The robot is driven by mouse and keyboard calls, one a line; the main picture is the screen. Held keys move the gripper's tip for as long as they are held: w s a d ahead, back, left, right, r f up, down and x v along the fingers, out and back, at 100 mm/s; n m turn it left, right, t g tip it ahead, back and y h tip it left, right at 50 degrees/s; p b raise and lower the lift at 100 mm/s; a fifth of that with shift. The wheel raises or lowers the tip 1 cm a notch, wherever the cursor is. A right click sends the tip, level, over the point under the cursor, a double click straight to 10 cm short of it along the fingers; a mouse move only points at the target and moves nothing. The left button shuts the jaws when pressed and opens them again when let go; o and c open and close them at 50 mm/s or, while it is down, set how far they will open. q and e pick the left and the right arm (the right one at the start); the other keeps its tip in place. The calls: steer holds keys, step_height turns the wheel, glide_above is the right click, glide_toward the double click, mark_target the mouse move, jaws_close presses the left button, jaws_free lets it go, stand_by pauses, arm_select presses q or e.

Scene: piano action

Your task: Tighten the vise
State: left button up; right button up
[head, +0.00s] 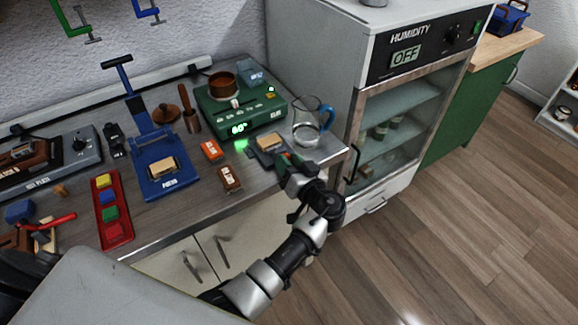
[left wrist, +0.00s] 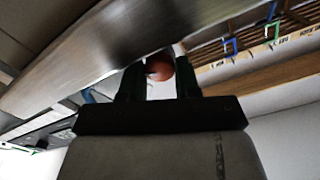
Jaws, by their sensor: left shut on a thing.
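The vise (head: 265,154) is a small dark grey device near the front right edge of the bench. A light wooden block (head: 270,142) sits in its top. My left gripper (head: 287,161) is at the vise's near right side, by the bench edge. In the left wrist view its two dark fingers (left wrist: 160,70) are shut on a round red knob (left wrist: 159,67). The knob is mostly hidden by the gripper in the head view, so its link to the vise is not clear. My right gripper is not in view.
A glass jug (head: 308,127) stands close behind the vise. The humidity cabinet (head: 345,75) stands to the right.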

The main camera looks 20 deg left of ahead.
arm_select(q)
steer(key=shift+m, duration=0.6)
steer(key=shift+w, duration=0.1)
steer(key=o, duration=0.9)
steer(key=shift+o, duration=0.2)
steer(key=shift+f+b, duration=0.1)
steer(key=shift+b, duration=0.2)
